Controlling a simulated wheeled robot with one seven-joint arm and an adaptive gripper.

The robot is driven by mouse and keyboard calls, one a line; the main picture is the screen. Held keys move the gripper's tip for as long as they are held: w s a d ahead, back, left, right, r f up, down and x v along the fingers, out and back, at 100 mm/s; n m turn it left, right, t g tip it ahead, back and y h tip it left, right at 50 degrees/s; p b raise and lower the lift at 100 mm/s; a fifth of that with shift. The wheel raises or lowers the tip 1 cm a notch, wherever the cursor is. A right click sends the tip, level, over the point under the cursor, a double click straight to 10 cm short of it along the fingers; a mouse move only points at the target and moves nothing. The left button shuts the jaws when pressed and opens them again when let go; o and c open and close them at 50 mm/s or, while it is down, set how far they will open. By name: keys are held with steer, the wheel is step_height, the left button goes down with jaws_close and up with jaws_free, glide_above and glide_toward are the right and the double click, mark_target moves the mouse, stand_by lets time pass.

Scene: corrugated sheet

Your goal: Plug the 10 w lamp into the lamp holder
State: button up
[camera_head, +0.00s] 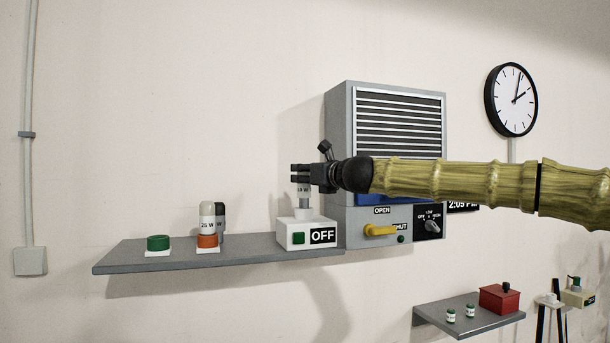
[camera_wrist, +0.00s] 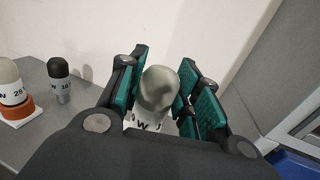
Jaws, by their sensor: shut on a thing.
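The 10 W lamp (camera_head: 303,189), with a grey bulb and a white band, stands upright between the fingers of my gripper (camera_head: 303,175), which is shut on it. In the wrist view the lamp (camera_wrist: 158,90) sits between the teal finger pads of my gripper (camera_wrist: 162,98), with "W" partly readable on its band. The lamp holder (camera_head: 296,234) is a white box with a green button and an "OFF" label, at the right end of the shelf. The lamp is directly above its socket; I cannot tell whether its base is inside. The holder is hidden in the wrist view.
The grey shelf (camera_head: 140,262) carries a green ring (camera_head: 158,243) and a 25 W lamp (camera_head: 207,218) in an orange ring. A dark-topped lamp (camera_wrist: 59,78) stands beside it. A grey louvred cabinet (camera_head: 338,130) stands close right, with a yellow handle (camera_head: 380,230).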

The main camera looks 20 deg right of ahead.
steer(key=shift+f+b, duration=1.05)
steer(key=shift+f, duration=0.1)
steer(key=o, duration=1.1)
steer(key=shift+s, duration=0.1)
steer(key=v, duration=1.2)
steer(key=shift+d, duration=0.1)
steer(key=shift+f, duration=0.1)
